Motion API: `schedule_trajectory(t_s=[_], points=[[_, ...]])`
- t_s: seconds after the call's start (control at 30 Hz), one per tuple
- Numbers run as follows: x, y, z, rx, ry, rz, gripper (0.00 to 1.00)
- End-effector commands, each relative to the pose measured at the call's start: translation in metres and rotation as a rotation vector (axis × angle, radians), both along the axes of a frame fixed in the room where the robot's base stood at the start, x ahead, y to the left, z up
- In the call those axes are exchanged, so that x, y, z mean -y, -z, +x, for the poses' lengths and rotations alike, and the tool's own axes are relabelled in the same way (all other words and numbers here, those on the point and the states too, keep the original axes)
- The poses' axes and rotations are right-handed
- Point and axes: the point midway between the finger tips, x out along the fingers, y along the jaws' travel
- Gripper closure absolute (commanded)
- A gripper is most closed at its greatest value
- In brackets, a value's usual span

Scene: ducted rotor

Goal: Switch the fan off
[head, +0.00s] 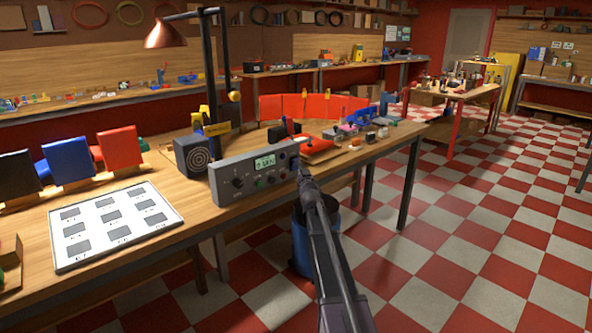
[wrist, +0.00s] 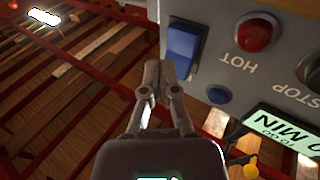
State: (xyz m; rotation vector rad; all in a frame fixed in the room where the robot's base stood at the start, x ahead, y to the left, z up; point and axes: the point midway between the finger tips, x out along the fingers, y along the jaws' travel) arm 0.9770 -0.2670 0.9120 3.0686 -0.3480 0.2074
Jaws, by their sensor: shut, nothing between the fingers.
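A dark box with a round pale grille (head: 193,156), perhaps the fan, stands on the bench behind a grey control box; I cannot tell whether anything turns in it. The grey control box (head: 228,188) has a lit green display, knobs and buttons. In the wrist view its panel (wrist: 225,45) appears upside down, with a blue rocker switch (wrist: 183,48), a red lamp (wrist: 256,33) marked HOT and the word STOP. My gripper (wrist: 160,72) is shut and empty, its tips close by the blue switch; contact is unclear. In the head view my gripper (head: 298,168) is at the box's right end.
A white board with grey rectangles (head: 112,222) lies on the bench to the left. Red, blue and black bins (head: 120,147) stand behind it. Small items (head: 370,136) and red panels (head: 312,106) are to the right. A blue bin (head: 301,250) stands on the floor below my arm.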

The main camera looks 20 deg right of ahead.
Motion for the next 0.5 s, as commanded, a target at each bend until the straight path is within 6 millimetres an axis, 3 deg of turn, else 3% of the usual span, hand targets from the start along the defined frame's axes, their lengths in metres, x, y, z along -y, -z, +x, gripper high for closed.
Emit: schedule_trajectory(t_s=[0.5], points=[[0.0019,-0.0034,-0.0057,0.000,0.001,0.000,1.00]])
